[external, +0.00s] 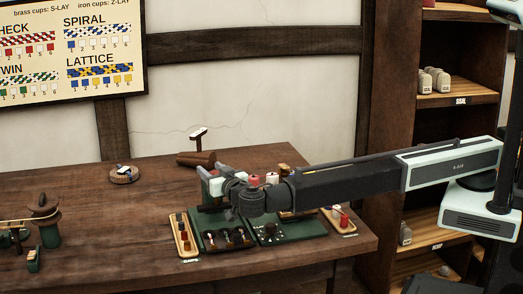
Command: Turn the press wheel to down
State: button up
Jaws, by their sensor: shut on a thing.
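My gripper (212,188) is at the end of my arm, which reaches in from the right over the workbench. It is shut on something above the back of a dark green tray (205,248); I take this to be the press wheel. The wheel is hidden by the jaws and wrist, so its setting cannot be told. A second green board (288,236) lies to the right of the tray, partly under my arm. Red and white spools (271,178) show just behind my arm.
The wooden workbench (120,225) is clear at its middle left. A wooden strip of pegs (182,236) and a small tray (343,223) flank the green boards. A brown roller (196,158) and round disc (124,174) lie behind. A green stand (45,228) is at left.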

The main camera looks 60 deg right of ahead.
jog(key=shift+s+d+m+g+h, duration=0.1)
jog(key=shift+d+m+g+h, duration=0.05)
jog(key=shift+m+g+h, duration=0.9)
jog(key=shift+h, duration=0.25)
jog(key=o, duration=1.4)
jog(key=shift+s, duration=0.15)
jog(key=v, duration=0.7)
jog(key=shift+s, duration=0.25)
